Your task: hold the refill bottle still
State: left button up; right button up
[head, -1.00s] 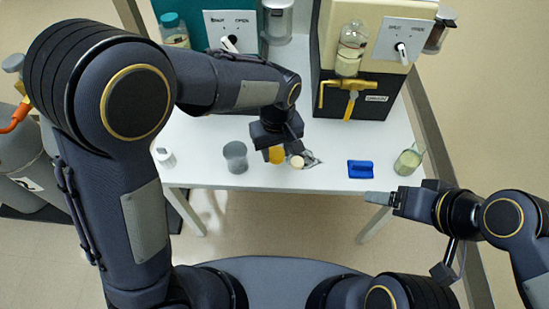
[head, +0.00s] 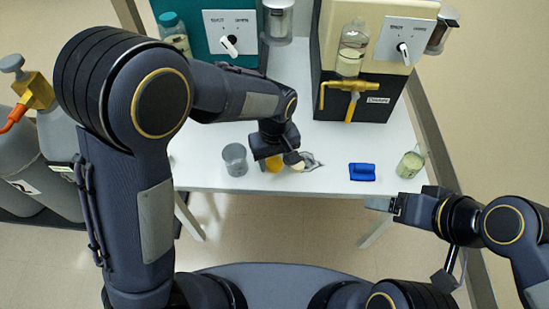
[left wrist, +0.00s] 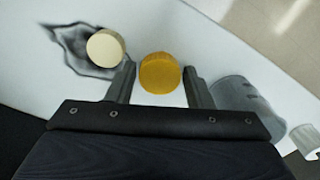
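A round yellow-capped item (head: 274,163), perhaps the refill bottle, stands on the white table; its body is hidden below the cap. In the left wrist view the yellow cap (left wrist: 159,73) lies between my left gripper's two fingers (left wrist: 160,85). The fingers stand apart on either side, with narrow gaps showing. In the head view my left gripper (head: 275,155) is above the table's front part, partly covering the item. My right gripper (head: 380,203) is off the table's front right edge, away from the objects; its finger gap cannot be made out.
A beige cap (left wrist: 105,47) on a dark, crumpled-looking patch is left of the yellow cap; a grey cup (left wrist: 240,95) is right. A clear bottle (head: 353,45) hangs above a brass tap (head: 345,86).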

aim_at(275, 162)
pick_arm(q)
notch_tip(275, 162, up, 12)
jog(key=p, duration=0.4)
jog(key=s+a+r+m+t+h, duration=0.1)
jog(key=s+a+r+h, duration=0.2)
jog(key=a, duration=0.4)
jog(key=s+a+r+t+h, duration=0.1)
jog(key=s+a+r, duration=0.2)
jog(key=s+a, duration=0.3)
jog(key=s+a+m+t, duration=0.2)
jog(key=s+a+t, duration=0.25)
jog(key=s, duration=0.45)
notch_tip(275, 162, up, 22)
jog(key=p, duration=2.3)
jog(key=shift+a+g, duration=0.45)
jog(key=shift+w, duration=0.15)
